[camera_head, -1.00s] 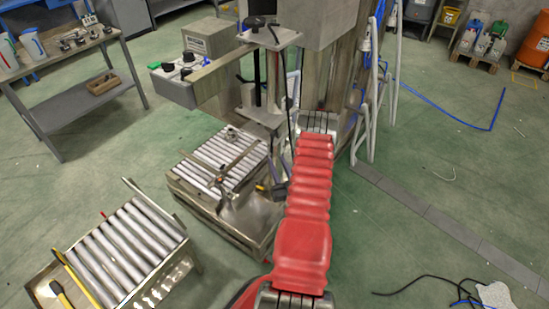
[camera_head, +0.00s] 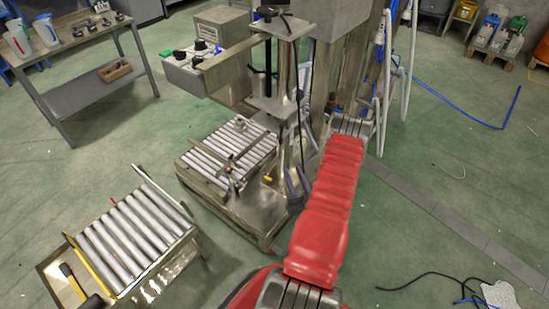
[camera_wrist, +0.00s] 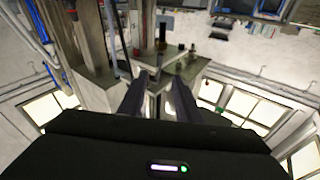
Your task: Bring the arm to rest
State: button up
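My arm, in a red sleeve (camera_head: 330,205), reaches from the bottom middle of the head view up toward a tall steel machine (camera_head: 345,50). I cannot make out my gripper's fingertips in the head view. In the wrist view my gripper (camera_wrist: 157,88) shows as two dark fingers with a clear gap between them. Nothing is held in the gap. Beyond the fingers, steel parts of a machine show, with some space between; whether anything touches the fingers I cannot tell.
A roller conveyor (camera_head: 135,238) stands at lower left, and another roller bed (camera_head: 228,150) lies at the machine's foot. A control box (camera_head: 195,70) juts out left. A workbench (camera_head: 85,50) stands at upper left. Cables (camera_head: 430,290) lie at lower right; green floor there is mostly open.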

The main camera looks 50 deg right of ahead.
dwell(0.3)
jog(key=s+a+f+g+y, duration=0.25)
jog(key=f+g, duration=0.25)
jog(key=f, duration=0.3)
jog(key=s+a+f+g+y, duration=0.1)
jog(key=s+f+g+y, duration=0.1)
jog(key=f+g+y, duration=0.45)
jog(key=w+a+r+n+g, duration=0.1)
jog(key=a+r+g, duration=0.1)
jog(key=a+r, duration=0.45)
jog(key=w+a+r+g+y, duration=0.1)
jog(key=a+r, duration=0.2)
jog(key=r, duration=0.7)
jog(key=w+a+r+n+g, duration=0.15)
jog(key=a+r, duration=0.25)
jog(key=r, duration=0.5)
jog(key=s+a+r+n+t+y, duration=0.1)
jog(key=a+r+n+t, duration=0.3)
jog(key=a+r, duration=2.2)
jog(key=shift+s+a+r+n+t, duration=0.25)
jog(key=shift+a+n+t, duration=0.2)
jog(key=shift+n, duration=0.3)
